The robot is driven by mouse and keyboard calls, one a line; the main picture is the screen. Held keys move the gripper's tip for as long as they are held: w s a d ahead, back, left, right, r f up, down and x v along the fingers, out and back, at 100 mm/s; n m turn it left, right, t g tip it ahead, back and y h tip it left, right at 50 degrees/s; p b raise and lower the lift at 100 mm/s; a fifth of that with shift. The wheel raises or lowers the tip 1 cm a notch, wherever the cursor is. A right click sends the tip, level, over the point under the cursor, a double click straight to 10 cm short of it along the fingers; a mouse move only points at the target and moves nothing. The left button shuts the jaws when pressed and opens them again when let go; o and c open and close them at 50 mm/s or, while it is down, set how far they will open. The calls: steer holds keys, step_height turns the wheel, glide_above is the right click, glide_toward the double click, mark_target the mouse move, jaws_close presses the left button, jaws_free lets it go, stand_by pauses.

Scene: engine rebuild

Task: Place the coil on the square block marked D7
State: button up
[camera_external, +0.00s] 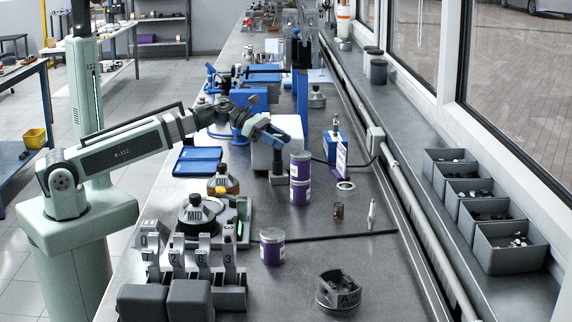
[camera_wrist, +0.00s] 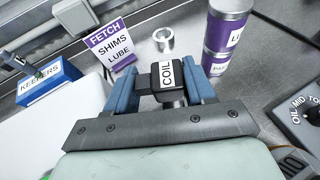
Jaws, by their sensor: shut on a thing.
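The coil (camera_wrist: 168,76) is a small black block with a white COIL label, and it shows in the wrist view. My gripper (camera_wrist: 164,92) has its blue fingers shut on it, one on either side. A metal cylindrical part shows just below the coil; I cannot tell whether it belongs to it. In the external view my gripper (camera_external: 281,137) is over the bench, in front of a white box and left of the stacked purple cans. I can read no D7 marking in either view.
Stacked purple cans (camera_external: 300,178) stand close to my gripper. A FETCH SHIMS LUBE sign (camera_wrist: 110,42), a metal ring (camera_wrist: 163,40) and a blue KEEPERS box (camera_wrist: 48,84) are nearby. Numbered levers (camera_external: 203,257) stand at the front left. A single purple can (camera_external: 272,246) stands nearer the front.

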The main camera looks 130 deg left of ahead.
steer(key=o, duration=1.1)
steer(key=shift+r, duration=0.15)
steer(key=v, duration=0.7)
steer(key=shift+s+r, duration=0.1)
steer(key=shift+s, duration=0.1)
